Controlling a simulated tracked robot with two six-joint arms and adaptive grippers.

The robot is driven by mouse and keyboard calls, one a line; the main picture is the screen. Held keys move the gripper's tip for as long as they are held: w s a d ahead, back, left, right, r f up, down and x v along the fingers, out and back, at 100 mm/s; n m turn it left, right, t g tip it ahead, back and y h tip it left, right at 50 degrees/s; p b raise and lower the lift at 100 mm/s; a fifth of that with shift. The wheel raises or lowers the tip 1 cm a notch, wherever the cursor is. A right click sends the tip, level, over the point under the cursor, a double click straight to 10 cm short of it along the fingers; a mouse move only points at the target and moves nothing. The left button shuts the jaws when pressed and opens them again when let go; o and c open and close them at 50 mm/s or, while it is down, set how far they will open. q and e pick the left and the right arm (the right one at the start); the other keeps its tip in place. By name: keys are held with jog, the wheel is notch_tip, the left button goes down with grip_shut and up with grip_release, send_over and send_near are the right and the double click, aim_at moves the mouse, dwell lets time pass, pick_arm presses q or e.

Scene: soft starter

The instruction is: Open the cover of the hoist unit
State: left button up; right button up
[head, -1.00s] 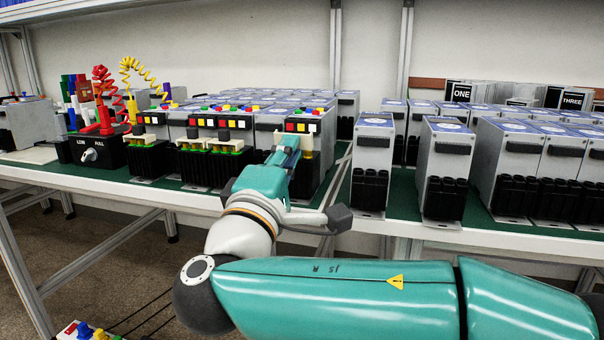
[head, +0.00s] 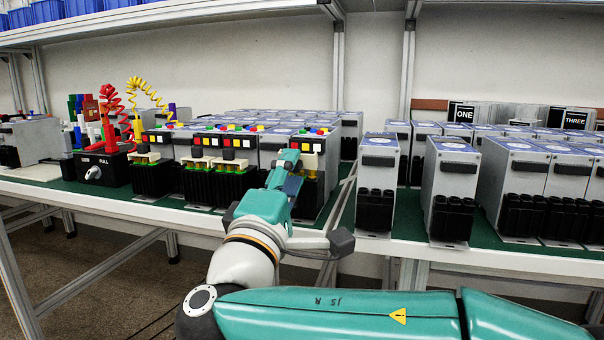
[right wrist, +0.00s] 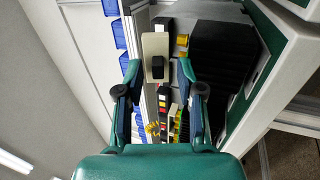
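Several dark units with coloured buttons stand in a row on the green-topped bench. I cannot read which one is the hoist unit. My right gripper (head: 289,164) is at the front of the rightmost button unit (head: 318,182) and hides part of its face. In the right wrist view a beige cover-like block (right wrist: 155,42) with a black knob (right wrist: 157,67) lies ahead, between the two spread fingers of the right gripper (right wrist: 159,82). A gap shows on each side of it, so the gripper looks open. My left gripper is not in view.
Grey units with black fronts (head: 451,183) stand close to the right. A black box with a knob (head: 103,169) and coiled red and yellow cords is at the left. A shelf (head: 180,22) with blue bins hangs above. Bench posts rise behind.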

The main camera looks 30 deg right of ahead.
jog(key=v, duration=1.2)
jog(key=shift+w+f, duration=0.1)
jog(key=shift+w, duration=0.05)
